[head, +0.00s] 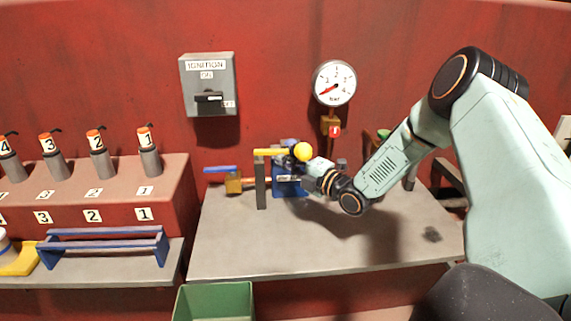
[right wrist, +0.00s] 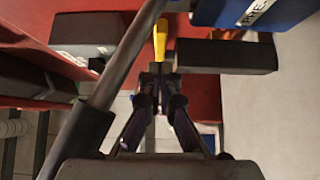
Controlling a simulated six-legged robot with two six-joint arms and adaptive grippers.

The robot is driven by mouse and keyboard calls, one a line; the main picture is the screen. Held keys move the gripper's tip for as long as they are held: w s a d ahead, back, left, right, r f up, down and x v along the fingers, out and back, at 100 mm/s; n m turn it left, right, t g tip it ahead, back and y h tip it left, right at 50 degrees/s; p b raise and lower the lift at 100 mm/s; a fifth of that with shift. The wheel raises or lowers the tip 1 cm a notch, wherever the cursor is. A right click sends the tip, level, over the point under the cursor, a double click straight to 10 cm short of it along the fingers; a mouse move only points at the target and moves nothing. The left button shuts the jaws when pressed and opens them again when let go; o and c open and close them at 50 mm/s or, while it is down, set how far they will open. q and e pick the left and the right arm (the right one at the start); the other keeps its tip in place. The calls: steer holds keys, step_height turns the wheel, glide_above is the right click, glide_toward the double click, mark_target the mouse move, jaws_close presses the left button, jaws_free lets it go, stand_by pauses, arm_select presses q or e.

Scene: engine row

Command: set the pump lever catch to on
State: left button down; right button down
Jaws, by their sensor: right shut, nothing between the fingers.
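The blue pump (head: 289,186) sits on the grey bench in the head view. Its labelled blue body also shows at the top of the right wrist view (right wrist: 240,12). A yellow bar (head: 272,152) lies level over a grey post (head: 260,185), with a yellow ball (head: 303,152) to its right. My right gripper (head: 312,168) is close to the pump's right side, partly hidden by my wrist. In the right wrist view its fingers (right wrist: 161,78) are shut and empty, pointing at a yellow piece (right wrist: 160,40). I cannot tell which part is the catch or its setting.
A blue-handled valve (head: 222,170) is left of the post. An ignition box (head: 208,85) and a gauge (head: 334,82) hang on the red wall. A grey rod (right wrist: 115,75) crosses close beside the fingers. The bench front (head: 300,250) is clear.

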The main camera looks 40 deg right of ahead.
steer(key=shift+w+d, duration=0.5)
steer(key=shift+d, duration=0.05)
steer(key=shift+w, duration=0.1)
steer(key=shift+a, duration=0.1)
steer(key=shift+w+d+r, duration=0.3)
steer(key=shift+w+d, duration=0.05)
steer(key=shift+d, duration=0.25)
steer(key=shift+a, duration=0.1)
